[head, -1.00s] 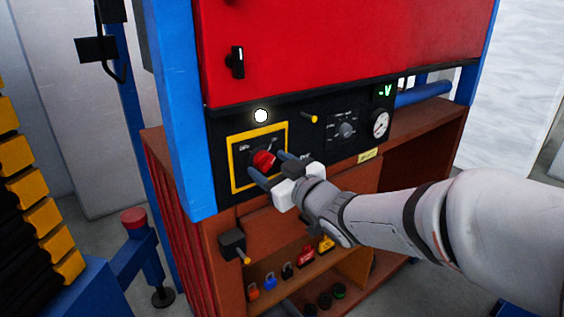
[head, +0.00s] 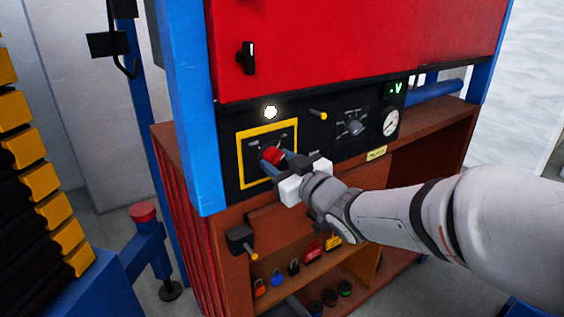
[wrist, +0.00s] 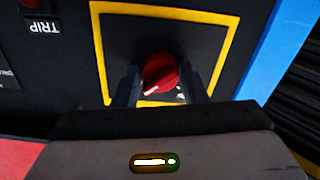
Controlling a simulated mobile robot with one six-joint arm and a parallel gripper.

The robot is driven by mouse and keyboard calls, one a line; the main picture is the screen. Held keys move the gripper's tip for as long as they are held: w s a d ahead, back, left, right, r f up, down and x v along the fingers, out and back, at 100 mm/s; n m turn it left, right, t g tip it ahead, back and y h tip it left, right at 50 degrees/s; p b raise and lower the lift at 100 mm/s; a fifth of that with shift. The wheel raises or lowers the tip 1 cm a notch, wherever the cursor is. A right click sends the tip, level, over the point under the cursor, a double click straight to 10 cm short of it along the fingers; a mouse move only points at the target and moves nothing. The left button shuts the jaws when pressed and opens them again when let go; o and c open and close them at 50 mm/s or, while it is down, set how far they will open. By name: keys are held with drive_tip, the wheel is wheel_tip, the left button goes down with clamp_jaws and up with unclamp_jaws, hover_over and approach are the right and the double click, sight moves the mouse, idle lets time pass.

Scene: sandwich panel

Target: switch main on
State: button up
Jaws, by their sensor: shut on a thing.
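The main switch is a red rotary knob (head: 272,156) inside a yellow square frame (head: 240,164) on the black control panel. In the wrist view the red knob (wrist: 159,73) sits between the two dark fingers of my gripper (wrist: 160,88). A white mark on the knob points to the lower left there. My gripper (head: 277,163) is shut on the knob in the head view. Its fingers hide part of the knob and the labels beside it. A round white lamp (head: 270,112) above the frame is lit.
A green display (head: 397,88) is lit. A blue post (head: 190,110) stands close on the left.

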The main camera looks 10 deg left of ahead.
drive_tip(key=shift+m, duration=1.2)
drive_tip(key=o, duration=1)
drive_tip(key=shift+c, duration=0.2)
drive_tip(key=v, duration=0.7)
drive_tip(key=shift+s+d, duration=0.25)
drive_tip(key=shift+d, duration=0.05)
